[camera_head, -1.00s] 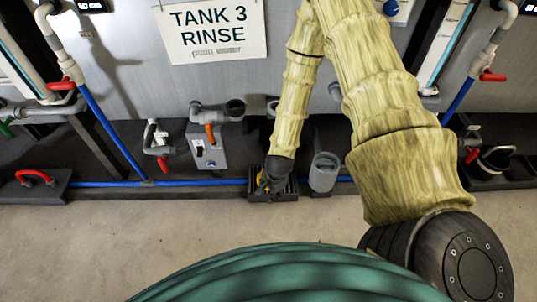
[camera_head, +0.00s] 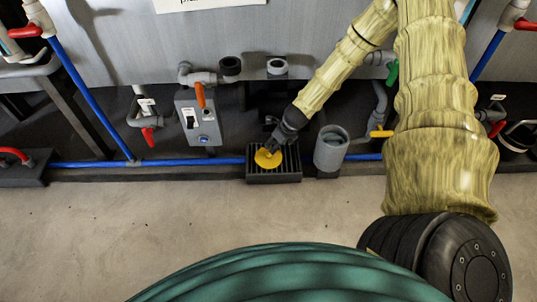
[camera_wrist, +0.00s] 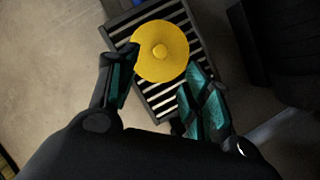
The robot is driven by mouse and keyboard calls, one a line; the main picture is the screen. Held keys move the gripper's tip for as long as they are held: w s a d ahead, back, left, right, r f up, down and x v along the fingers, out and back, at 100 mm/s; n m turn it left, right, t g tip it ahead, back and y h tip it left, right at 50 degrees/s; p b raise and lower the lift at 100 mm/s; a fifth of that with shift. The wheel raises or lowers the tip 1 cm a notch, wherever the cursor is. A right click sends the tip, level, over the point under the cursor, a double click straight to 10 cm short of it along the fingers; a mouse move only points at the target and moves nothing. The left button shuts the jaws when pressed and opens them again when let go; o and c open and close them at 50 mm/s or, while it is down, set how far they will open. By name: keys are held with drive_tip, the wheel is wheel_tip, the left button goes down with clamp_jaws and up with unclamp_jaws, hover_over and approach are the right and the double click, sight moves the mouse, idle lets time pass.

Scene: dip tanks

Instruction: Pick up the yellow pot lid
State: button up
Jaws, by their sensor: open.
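The yellow pot lid (camera_head: 268,158) is a flat round disc with a small knob in its middle. It lies on a black slatted grate (camera_head: 274,178) on the floor by the tank. In the wrist view the lid (camera_wrist: 160,51) shows almost whole at the top centre, over the grate's slats (camera_wrist: 172,100). My gripper (camera_head: 274,148) is just above and behind the lid in the head view. In the wrist view my gripper (camera_wrist: 160,83) is open and empty, with the left finger close to the lid's left edge and the right finger below its right side. Contact cannot be told.
A grey open cup (camera_head: 331,150) stands right of the grate. A grey switch box with an orange handle (camera_head: 200,118) is to the left. A blue pipe (camera_head: 205,161) runs low along the tank. The concrete floor (camera_head: 150,215) in front is clear.

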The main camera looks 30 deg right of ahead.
drive_tip(key=b, duration=0.3)
hover_over(269, 154)
drive_tip(key=s, duration=0.2)
drive_tip(key=f, duration=0.5)
drive_tip(key=shift+w+d+f, duration=0.1)
drive_tip(key=shift+d+f, duration=0.05)
drive_tip(key=shift+d, duration=0.05)
drive_tip(key=b+x, duration=0.3)
drive_tip(key=x, duration=0.1)
drive_tip(key=shift+d+f, duration=0.1)
drive_tip(key=shift+f, duration=0.25)
drive_tip(key=shift+w+f, duration=0.15)
drive_tip(key=shift+f, duration=0.05)
clamp_jaws()
